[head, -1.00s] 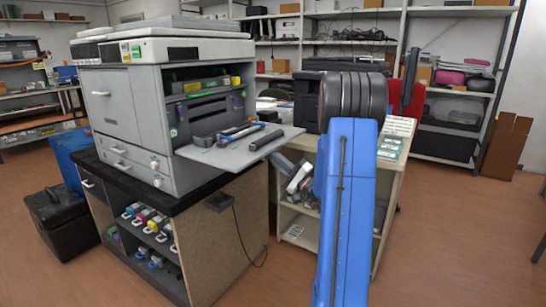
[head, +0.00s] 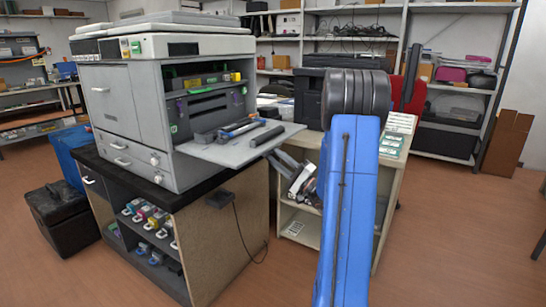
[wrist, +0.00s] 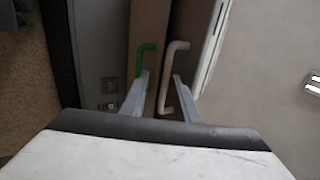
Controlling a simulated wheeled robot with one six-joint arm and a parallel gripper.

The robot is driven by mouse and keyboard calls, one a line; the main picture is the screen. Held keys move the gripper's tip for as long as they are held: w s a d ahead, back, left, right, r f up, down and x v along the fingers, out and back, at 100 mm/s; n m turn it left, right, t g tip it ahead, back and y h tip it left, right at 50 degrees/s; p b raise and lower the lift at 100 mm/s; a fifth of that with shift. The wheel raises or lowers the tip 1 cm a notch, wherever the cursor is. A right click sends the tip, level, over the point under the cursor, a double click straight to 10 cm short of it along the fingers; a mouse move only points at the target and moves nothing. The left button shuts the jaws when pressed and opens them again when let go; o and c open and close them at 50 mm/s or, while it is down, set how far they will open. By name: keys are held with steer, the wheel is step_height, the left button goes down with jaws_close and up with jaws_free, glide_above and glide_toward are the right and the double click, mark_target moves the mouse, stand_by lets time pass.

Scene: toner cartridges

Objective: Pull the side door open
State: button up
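The grey printer (head: 125,90) stands on a dark-topped cabinet at left in the head view. Its right-side opening shows dark inner parts. A flat grey panel (head: 222,154) sticks out level below that opening, with dark bar-shaped parts (head: 267,136) lying on it. In the wrist view a pale C-shaped handle (wrist: 165,80) lies between the fingertips of my gripper (wrist: 161,75), nearer the right finger. A green handle (wrist: 145,55) is by the left fingertip. The fingers are apart; contact with either handle cannot be told.
A light desk (head: 386,165) with a black machine stands behind my blue arm. Small cartridges (head: 150,218) sit on the cabinet's open shelves. A dark box (head: 62,215) is on the floor at left.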

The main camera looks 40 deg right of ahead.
steer(key=v, duration=1.6)
steer(key=shift+a, duration=0.15)
